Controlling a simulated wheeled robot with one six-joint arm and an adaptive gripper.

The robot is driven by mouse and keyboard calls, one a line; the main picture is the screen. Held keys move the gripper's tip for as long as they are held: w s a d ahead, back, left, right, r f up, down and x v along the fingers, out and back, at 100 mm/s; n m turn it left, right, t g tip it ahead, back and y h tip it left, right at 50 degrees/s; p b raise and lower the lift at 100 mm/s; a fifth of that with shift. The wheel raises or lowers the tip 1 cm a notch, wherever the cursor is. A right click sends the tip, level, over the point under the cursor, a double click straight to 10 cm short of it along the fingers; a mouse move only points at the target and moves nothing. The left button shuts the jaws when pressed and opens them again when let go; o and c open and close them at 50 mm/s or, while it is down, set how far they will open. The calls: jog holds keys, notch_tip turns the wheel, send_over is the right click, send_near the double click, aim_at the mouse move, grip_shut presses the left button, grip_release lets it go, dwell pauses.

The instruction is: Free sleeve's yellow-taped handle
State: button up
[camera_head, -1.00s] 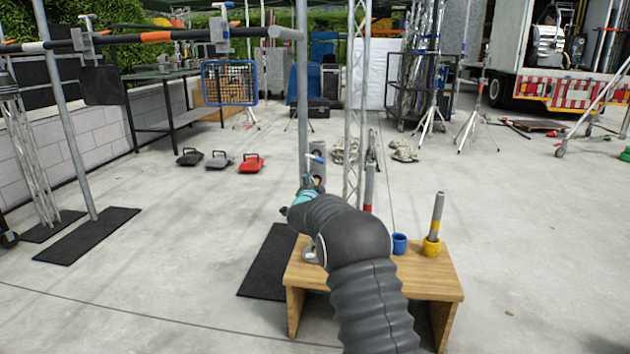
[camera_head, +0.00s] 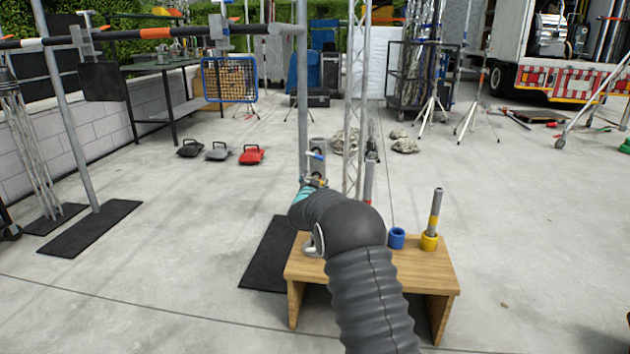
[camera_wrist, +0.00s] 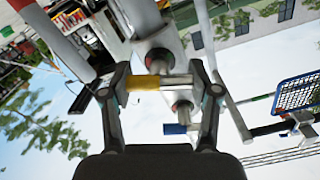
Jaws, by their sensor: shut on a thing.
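In the wrist view, the yellow-taped handle (camera_wrist: 143,83) lies crosswise between the fingers of my gripper (camera_wrist: 160,82), yellow at its left part and bare grey at its right. My gripper is shut on it. The handle joins the grey metal sleeve (camera_wrist: 158,42) just behind it. A second handle with blue tape (camera_wrist: 175,128) shows below it. In the head view, the sleeve (camera_head: 317,158) sits at the lower part of an upright pole (camera_head: 302,90), with the blue handle (camera_head: 315,155) on it. My arm hides the yellow handle and most of my gripper there.
A wooden bench (camera_head: 420,275) stands right under my arm, with a blue cup (camera_head: 397,238) and a yellow-collared grey post (camera_head: 434,215) on it. A truss (camera_head: 356,100) rises behind. A black mat (camera_head: 268,262) lies left.

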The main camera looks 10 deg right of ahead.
jog(key=shift+r, duration=0.1)
dwell(0.3)
jog(key=o, duration=1.2)
jog(key=shift+s, duration=0.1)
jog(key=v, duration=1.2)
